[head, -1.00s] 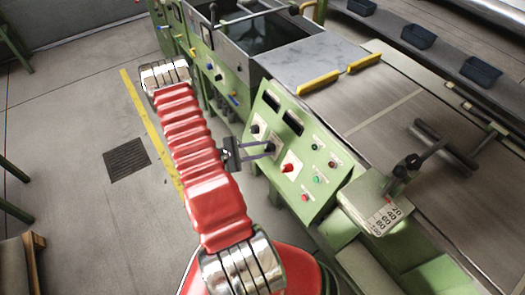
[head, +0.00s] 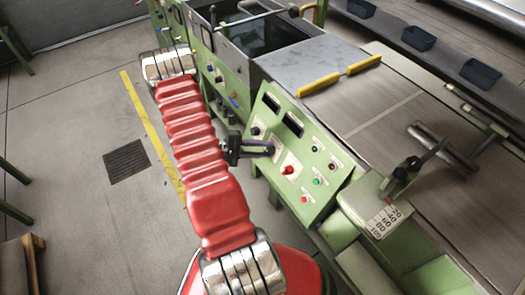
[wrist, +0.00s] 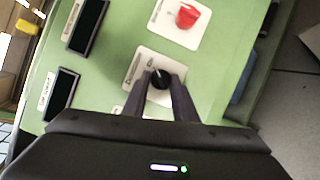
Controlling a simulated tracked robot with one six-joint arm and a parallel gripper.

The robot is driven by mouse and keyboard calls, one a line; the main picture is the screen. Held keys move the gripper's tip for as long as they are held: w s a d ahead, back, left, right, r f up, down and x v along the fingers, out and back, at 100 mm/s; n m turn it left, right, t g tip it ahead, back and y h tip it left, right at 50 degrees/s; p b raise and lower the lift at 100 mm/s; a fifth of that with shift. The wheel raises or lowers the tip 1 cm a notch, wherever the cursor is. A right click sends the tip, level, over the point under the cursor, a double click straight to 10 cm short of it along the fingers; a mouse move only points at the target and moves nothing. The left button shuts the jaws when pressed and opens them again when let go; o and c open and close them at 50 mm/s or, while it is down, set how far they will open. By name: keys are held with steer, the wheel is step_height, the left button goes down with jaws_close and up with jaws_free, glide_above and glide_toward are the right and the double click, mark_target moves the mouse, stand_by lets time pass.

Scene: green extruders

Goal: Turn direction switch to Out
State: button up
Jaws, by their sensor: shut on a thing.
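The green control panel (head: 318,190) slopes on the front of the extruder machine. My gripper (head: 271,148) reaches it from the left. In the wrist view, my gripper (wrist: 162,78) is shut on a black rotary knob (wrist: 160,82), with one finger on each side. A pale pointer mark on the knob points up and left in that view. The knob sits on a white label plate (wrist: 140,70), whose text is too small to read. I cannot tell which label the mark faces. In the head view, my fingers mostly cover this knob.
A red knob (wrist: 187,16) sits on its own plate close by, also in the head view (head: 289,170). Another black knob (head: 256,131) and two dark displays (head: 293,124) are near. Push buttons (head: 317,181) lie to the right. Open floor (head: 90,210) is left.

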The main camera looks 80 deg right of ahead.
steer(key=shift+s+a+f, duration=0.1)
steer(key=shift+f, duration=0.05)
steer(key=o, duration=0.7)
steer(key=shift+c, duration=0.2)
steer(key=o, duration=0.4)
steer(key=v, duration=1.4)
steer(key=shift+s, duration=0.1)
